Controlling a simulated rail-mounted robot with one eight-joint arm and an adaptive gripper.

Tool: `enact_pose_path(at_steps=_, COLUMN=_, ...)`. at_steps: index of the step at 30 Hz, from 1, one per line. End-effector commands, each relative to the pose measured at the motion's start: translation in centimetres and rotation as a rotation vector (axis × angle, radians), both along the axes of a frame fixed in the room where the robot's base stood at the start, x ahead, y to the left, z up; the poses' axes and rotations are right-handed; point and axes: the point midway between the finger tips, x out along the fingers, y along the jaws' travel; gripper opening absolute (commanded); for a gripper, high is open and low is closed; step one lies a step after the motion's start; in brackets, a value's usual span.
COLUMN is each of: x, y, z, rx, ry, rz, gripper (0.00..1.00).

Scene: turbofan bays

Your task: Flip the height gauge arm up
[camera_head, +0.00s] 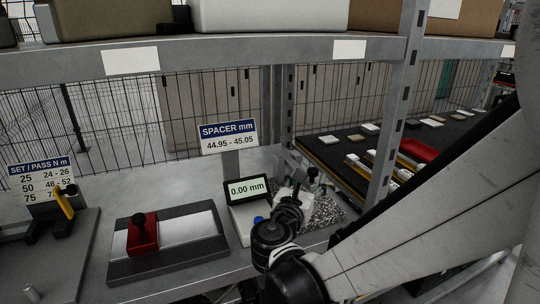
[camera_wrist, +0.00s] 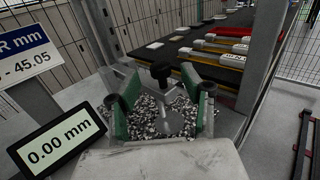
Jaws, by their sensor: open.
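The height gauge has a lit display (camera_head: 247,190) reading 0.00 mm, which also shows in the wrist view (camera_wrist: 58,142). Its speckled stone base (camera_head: 326,213) lies to the right of the display in the head view. My gripper (camera_wrist: 165,98) is open over the speckled base, its green-padded fingers to either side of the gauge's black knob (camera_wrist: 160,72) and grey stem. A gap shows between the knob and each finger. In the head view my wrist and gripper hide much of the gauge, and whether a finger touches it cannot be told.
A red block with a black knob (camera_head: 143,232) sits on a plate to the left. A torque stand (camera_head: 58,206) is at far left. A spacer sign (camera_head: 228,137) stands behind the gauge. A shelf beam (camera_head: 220,52) crosses above, and an upright post (camera_head: 397,110) stands right.

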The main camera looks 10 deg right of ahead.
Motion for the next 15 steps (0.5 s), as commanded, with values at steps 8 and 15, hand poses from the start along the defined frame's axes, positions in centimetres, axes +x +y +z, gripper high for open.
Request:
enact_pose_path(at_steps=8, x=3.2, y=-2.0, z=0.0, rx=0.000, ry=0.000, rz=-0.001, gripper=0.42)
enact_pose_path(at_steps=15, x=3.9, y=-2.3, z=0.0, rx=0.001, ry=-0.001, rz=0.000, gripper=0.42)
